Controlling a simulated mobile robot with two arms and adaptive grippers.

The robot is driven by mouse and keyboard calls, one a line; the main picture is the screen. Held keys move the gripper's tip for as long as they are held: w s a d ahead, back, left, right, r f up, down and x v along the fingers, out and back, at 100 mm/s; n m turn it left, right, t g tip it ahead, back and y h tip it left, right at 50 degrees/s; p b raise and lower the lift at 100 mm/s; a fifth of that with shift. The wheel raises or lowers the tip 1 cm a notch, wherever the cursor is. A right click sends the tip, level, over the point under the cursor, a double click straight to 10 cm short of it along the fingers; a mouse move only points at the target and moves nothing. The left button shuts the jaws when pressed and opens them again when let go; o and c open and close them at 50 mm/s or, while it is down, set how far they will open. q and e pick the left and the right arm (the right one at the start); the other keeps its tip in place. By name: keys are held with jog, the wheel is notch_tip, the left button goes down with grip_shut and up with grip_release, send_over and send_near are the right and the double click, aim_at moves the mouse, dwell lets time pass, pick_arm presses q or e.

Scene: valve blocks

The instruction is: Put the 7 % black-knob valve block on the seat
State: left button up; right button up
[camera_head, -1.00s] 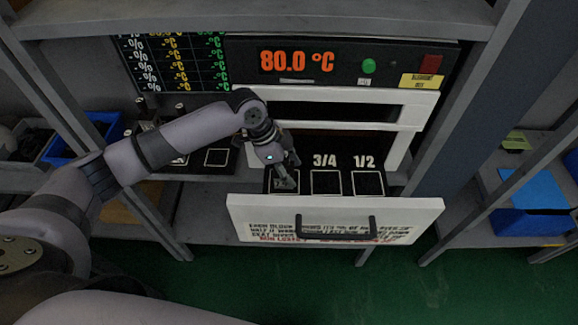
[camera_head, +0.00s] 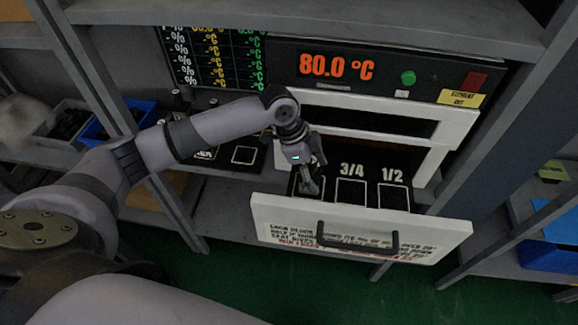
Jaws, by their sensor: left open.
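My left gripper (camera_head: 309,180) is open and points down over the leftmost marked square of the pulled-out drawer (camera_head: 440,237). The gripper hides most of that square and its label. Whether a valve block stands under the fingers I cannot tell. Two outlined seats, marked 3/4 (camera_head: 351,192) and 1/2 (camera_head: 394,197), lie bare to the right of the gripper. Small knobbed blocks (camera_head: 182,98) stand on the shelf left of the oven, partly behind my left arm; their knob colours and markings are too small to tell. My right gripper is not in view.
The oven panel (camera_head: 390,80) reads 80.0 °C, with a green button (camera_head: 408,78) and a red one. The drawer's white front has a black handle (camera_head: 357,243). Blue bins (camera_head: 105,127) stand left and right. A dark plate with an outlined square (camera_head: 243,155) lies behind my arm.

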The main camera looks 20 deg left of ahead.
pick_arm(q)
jog(key=shift+b+v, duration=0.45)
jog(key=shift+v, duration=0.3)
jog(key=s+a+b, duration=0.2)
jog(key=s+a, duration=0.1)
jog(key=a, duration=0.8)
jog(key=shift+s+a+r+b, duration=0.15)
jog(key=shift+a+r+b, duration=0.1)
jog(key=shift+a+b, duration=0.15)
jog(key=shift+s+f, duration=0.1)
